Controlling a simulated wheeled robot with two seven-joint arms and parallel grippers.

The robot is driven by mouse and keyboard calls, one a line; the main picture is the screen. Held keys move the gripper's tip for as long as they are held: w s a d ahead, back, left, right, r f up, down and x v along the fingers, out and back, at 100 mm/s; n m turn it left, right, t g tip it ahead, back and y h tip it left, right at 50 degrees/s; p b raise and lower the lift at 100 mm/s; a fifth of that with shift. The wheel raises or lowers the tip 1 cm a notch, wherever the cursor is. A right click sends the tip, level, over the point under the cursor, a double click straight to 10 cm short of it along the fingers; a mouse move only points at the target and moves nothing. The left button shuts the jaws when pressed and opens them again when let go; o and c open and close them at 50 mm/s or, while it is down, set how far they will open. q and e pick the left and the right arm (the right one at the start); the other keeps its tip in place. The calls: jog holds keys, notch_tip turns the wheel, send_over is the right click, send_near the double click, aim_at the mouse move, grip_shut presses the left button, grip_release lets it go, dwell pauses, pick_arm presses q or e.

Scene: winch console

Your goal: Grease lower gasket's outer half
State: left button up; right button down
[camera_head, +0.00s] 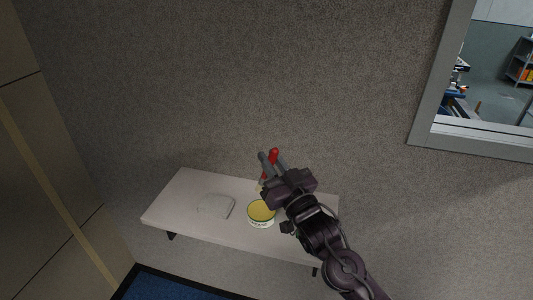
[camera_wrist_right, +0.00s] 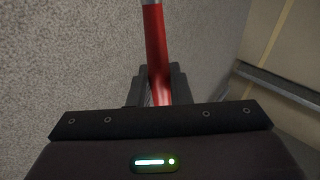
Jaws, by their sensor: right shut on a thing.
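My right gripper (camera_head: 271,164) is shut on a red-handled tool (camera_head: 274,153), which looks like a brush, above the right part of the shelf. In the right wrist view the red handle (camera_wrist_right: 155,42) runs up between the fingers (camera_wrist_right: 160,84) to a grey part at the top edge. In the head view the tool's pale lower end shows near a round tin (camera_head: 261,224) of yellow grease (camera_head: 261,210); whether they touch I cannot tell. No gasket can be made out for certain. My left gripper is not in view.
The pale shelf (camera_head: 178,205) is fixed to a grey speckled wall (camera_head: 220,90). A pale rounded outline (camera_head: 214,206), perhaps a lid or ring, lies left of the tin. A framed window (camera_head: 424,120) is at upper right, and brown panels (camera_head: 40,150) stand at left.

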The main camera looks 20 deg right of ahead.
jog(key=shift+f, duration=0.25)
jog(key=shift+s+d+f+b, duration=0.15)
jog(key=shift+f+b, duration=0.1)
jog(key=shift+b, duration=0.2)
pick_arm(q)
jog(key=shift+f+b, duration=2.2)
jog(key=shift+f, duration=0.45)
pick_arm(e)
jog(key=shift+f, duration=2.4)
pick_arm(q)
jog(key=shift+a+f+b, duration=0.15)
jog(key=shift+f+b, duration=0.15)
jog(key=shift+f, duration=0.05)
pick_arm(e)
jog(key=shift+f, duration=0.6)
jog(key=shift+r, duration=0.1)
